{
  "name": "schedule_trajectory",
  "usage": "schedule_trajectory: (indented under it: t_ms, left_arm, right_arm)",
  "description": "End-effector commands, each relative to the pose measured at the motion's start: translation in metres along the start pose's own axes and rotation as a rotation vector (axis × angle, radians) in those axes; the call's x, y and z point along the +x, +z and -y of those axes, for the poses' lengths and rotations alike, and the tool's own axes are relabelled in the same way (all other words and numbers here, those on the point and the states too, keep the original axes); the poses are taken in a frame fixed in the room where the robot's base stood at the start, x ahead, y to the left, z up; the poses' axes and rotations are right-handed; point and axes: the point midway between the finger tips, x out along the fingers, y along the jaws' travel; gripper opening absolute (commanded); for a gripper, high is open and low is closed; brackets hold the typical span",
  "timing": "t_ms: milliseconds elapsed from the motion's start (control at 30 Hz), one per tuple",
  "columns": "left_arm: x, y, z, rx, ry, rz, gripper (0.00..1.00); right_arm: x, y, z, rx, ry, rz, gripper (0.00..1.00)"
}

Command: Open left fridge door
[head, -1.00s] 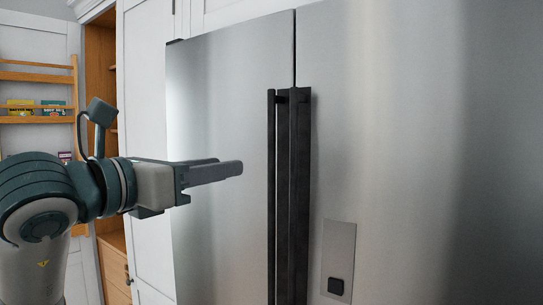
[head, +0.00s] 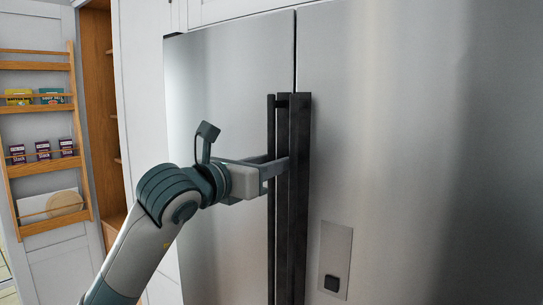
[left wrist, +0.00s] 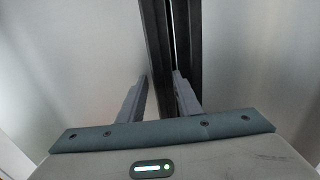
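The left fridge door (head: 220,85) is brushed steel and stands closed, flush with the right door. Its dark vertical handle (head: 282,125) runs beside the centre seam, close to the right door's handle (head: 300,130). My left gripper (head: 276,164) is at the left handle, at about mid-height in the head view. In the left wrist view, the two grey fingers (left wrist: 161,98) are apart, with the dark left handle bar (left wrist: 154,40) running down between them. The right finger lies close to the gap between the two bars. I cannot tell whether either finger touches the handle. My right gripper is not in view.
The right fridge door (head: 410,120) fills the right side, with a small panel (head: 336,250) low on it. A wooden rack (head: 40,140) with boxes hangs on an open white cabinet door at the left.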

Motion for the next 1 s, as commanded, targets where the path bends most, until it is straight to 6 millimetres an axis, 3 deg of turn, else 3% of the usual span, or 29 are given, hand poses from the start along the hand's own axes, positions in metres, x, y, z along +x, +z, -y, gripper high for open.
schedule_trajectory:
  t_ms: [333, 367, 500, 1000]
  left_arm:
    - [0.003, 0.000, 0.000, 0.001, 0.000, 0.000, 0.31]
    - [0.003, 0.000, 0.000, 0.001, 0.000, 0.000, 0.29]
    - [0.003, 0.000, 0.000, 0.000, 0.000, 0.000, 0.00]
    - [-0.009, -0.002, -0.003, 0.001, -0.026, 0.001, 0.00]
  right_arm:
    - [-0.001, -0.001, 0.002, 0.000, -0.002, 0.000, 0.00]
    - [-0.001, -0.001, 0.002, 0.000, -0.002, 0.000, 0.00]
    - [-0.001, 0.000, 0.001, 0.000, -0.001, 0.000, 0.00]
    - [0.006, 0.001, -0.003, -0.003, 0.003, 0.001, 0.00]
